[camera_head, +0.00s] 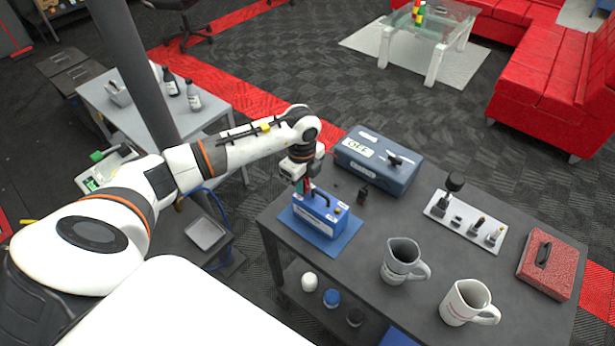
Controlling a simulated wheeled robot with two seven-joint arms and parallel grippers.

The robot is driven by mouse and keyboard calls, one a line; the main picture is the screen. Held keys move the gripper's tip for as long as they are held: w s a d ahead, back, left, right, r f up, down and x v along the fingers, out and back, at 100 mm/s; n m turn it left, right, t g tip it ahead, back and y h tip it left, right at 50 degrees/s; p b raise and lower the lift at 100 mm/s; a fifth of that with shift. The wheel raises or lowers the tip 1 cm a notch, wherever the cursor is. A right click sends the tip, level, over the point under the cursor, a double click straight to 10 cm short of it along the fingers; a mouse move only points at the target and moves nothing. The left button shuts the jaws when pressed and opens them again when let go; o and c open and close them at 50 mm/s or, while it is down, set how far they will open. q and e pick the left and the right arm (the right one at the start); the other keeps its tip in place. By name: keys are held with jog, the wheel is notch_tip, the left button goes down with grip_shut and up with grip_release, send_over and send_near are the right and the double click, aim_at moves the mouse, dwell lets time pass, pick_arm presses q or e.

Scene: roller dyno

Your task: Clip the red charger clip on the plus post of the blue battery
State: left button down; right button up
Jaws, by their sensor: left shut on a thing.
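The blue battery (316,215) stands on a blue mat (338,243) at the left end of the dark table. It has a dark handle on top and a pale label on its front. My left gripper (303,184) points down at the battery's left rear top corner. It is shut on the red charger clip (308,184), of which only a little red shows. The fingers hide the post there, so I cannot tell whether the clip touches it. The blue-grey charger box (377,162) behind carries an OFF label. My right gripper is out of view.
A small black clip-like piece (363,191) lies between battery and charger. The table's middle is clear.

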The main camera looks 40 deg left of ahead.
pick_arm(q)
jog(key=c, duration=1.2)
grip_release()
notch_tip(320, 180, up, 11)
jog(key=b, duration=0.3)
jog(key=shift+w, duration=0.1)
jog(key=shift+r, duration=0.6)
